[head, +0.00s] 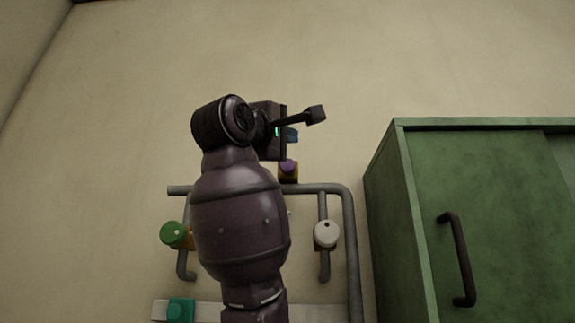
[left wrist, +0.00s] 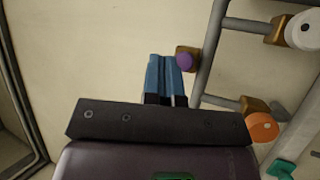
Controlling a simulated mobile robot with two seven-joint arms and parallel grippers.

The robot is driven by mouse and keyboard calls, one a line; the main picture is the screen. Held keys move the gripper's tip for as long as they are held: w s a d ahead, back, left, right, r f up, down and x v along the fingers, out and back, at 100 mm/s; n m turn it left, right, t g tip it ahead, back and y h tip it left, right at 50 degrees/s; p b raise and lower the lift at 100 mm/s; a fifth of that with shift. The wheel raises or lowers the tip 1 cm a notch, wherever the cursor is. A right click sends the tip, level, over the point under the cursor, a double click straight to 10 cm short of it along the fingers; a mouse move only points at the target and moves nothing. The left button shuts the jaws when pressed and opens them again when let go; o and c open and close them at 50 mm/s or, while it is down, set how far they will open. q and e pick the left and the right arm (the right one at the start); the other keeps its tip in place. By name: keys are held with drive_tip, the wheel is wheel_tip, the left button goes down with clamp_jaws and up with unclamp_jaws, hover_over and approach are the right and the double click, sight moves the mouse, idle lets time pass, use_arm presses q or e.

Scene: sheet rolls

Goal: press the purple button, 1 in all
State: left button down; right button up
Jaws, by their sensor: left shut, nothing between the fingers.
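The purple button (head: 288,166) is a small round cap on a brown-gold block, at the pipe frame on the wall. In the head view it shows just below my left gripper (head: 293,135). In the left wrist view the purple button (left wrist: 184,62) is just right of the blue fingertips (left wrist: 166,65), with its block behind it. My left gripper is shut and empty. A gap in depth between fingers and button cannot be judged. My right gripper is in neither view.
Grey pipes (head: 350,250) carry a green knob (head: 173,234) and a white knob (head: 326,233). An orange knob (left wrist: 262,127) shows in the left wrist view. A teal piece (head: 180,309) sits low left. A green cabinet (head: 400,220) stands right. The wall above is bare.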

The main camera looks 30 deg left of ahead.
sight(289, 161)
use_arm(q)
drive_tip(key=w+a+p, duration=0.3)
drive_tip(key=w+a, duration=0.1)
drive_tip(key=w, duration=0.3)
drive_tip(key=shift+w+a, duration=0.3)
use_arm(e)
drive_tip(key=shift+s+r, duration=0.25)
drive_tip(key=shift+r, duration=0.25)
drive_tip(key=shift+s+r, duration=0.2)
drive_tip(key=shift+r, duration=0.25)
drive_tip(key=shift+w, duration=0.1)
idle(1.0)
use_arm(q)
drive_tip(key=shift+w, duration=0.1)
drive_tip(key=shift+w+a, duration=0.25)
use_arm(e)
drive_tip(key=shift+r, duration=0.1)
